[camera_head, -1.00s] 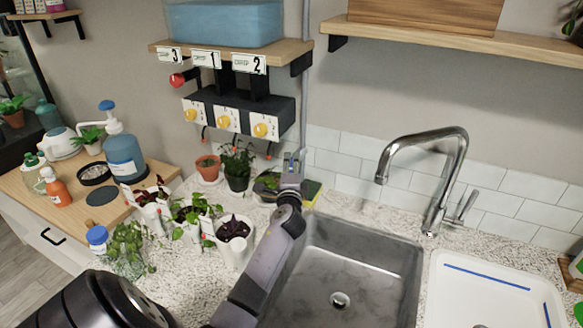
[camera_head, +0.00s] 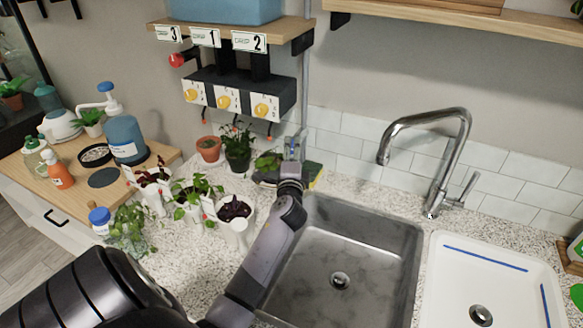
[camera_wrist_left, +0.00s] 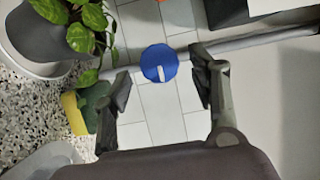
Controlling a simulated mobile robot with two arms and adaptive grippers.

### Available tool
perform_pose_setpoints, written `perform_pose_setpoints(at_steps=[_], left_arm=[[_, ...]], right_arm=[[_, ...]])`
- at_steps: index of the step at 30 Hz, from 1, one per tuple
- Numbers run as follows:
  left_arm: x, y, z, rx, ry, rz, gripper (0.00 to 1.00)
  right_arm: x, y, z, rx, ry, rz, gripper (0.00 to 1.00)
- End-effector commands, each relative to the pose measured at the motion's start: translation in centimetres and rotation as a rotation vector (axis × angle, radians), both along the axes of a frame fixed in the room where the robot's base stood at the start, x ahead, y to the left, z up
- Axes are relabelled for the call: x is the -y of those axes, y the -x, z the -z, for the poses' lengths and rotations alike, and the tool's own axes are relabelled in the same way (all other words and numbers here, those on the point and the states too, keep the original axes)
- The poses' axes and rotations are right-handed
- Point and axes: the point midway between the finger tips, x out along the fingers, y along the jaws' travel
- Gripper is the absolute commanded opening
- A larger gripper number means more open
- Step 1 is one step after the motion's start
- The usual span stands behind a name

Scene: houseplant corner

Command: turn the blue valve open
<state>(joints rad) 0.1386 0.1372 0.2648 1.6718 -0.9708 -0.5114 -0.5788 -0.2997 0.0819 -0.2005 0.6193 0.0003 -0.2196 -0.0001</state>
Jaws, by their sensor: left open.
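The blue valve (camera_wrist_left: 159,62) is a round blue knob with a white mark, on a grey pipe (camera_wrist_left: 255,38) in the left wrist view. My left gripper (camera_wrist_left: 159,76) is open, with one finger on each side of the valve. A gap shows between the knob and each finger, so it is not gripped. In the head view the left gripper (camera_head: 292,148) is by the wall behind the sink, at the pipe (camera_head: 305,85); the valve cannot be made out there. My right gripper is not in view.
A potted plant (camera_head: 238,148) stands just left of the gripper, and a yellow-green item (camera_head: 315,172) lies close by it. The sink (camera_head: 370,245) and tap (camera_head: 455,150) are to the right. A black box (camera_head: 240,93) with yellow knobs hangs above left.

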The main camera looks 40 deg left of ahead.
Motion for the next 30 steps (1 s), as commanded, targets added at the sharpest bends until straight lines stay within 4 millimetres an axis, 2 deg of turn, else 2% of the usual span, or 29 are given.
perform_pose_setpoints(at_steps=[6,12,18,30], left_arm=[[3.2,3.8,0.2,0.0,0.003,0.001,0.54],[5.1,5.9,0.1,-0.001,0.002,0.001,0.54],[5.6,6.6,0.1,0.0,0.0,0.0,0.54],[5.6,6.6,0.1,0.0,0.0,0.0,0.54]], right_arm=[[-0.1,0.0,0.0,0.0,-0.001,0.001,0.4],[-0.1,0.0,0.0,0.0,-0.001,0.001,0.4],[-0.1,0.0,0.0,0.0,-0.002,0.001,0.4],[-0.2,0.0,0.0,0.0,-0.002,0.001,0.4]])
